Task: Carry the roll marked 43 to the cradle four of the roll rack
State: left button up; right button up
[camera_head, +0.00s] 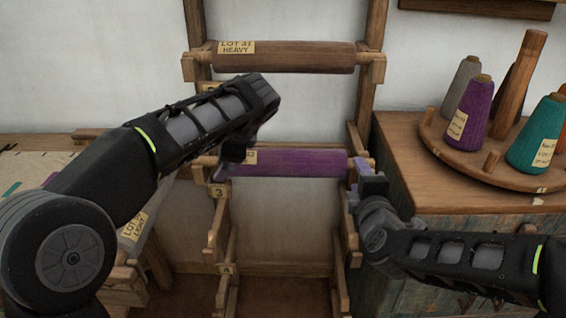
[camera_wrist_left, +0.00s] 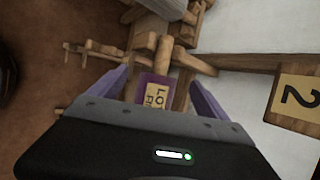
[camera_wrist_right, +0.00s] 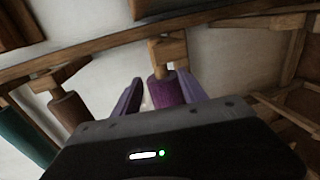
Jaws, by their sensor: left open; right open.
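A purple roll (camera_head: 305,163) lies level across the wooden roll rack (camera_head: 368,20), just above the tag 3 (camera_head: 218,191). Its label is mostly hidden by my left gripper; the left wrist view shows part of it on the roll (camera_wrist_left: 145,84), but no number I can read. My left gripper (camera_head: 236,158) is open at the roll's left end, with the roll between its fingers in the wrist view. My right gripper (camera_head: 358,172) is open at the right end, the roll (camera_wrist_right: 167,88) between its fingers. Lower, the arms above the tag 4 (camera_head: 227,269) are empty.
A brown-purple roll (camera_head: 300,57) marked heavy rests higher on the rack. A wooden cabinet (camera_head: 400,150) at right carries a round stand (camera_head: 440,140) of yarn cones. A pale roll (camera_head: 132,228) lies low at left, partly behind my left arm.

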aim_at(353, 167)
pick_arm(q)
jog(key=x, duration=0.6)
jog(key=shift+w+a+f, duration=0.1)
jog(key=shift+f, duration=0.1)
pick_arm(e)
jog(key=x, duration=0.6)
jog(key=shift+w+f, duration=0.15)
jog(key=shift+w, duration=0.05)
pick_arm(q)
jog(key=shift+c, duration=0.2)
pick_arm(e)
jog(key=shift+c, duration=0.2)
pick_arm(q)
jog(key=c, duration=1)
pick_arm(e)
jog(key=c, duration=1)
pick_arm(q)
grip_shut()
pick_arm(e)
grip_shut()
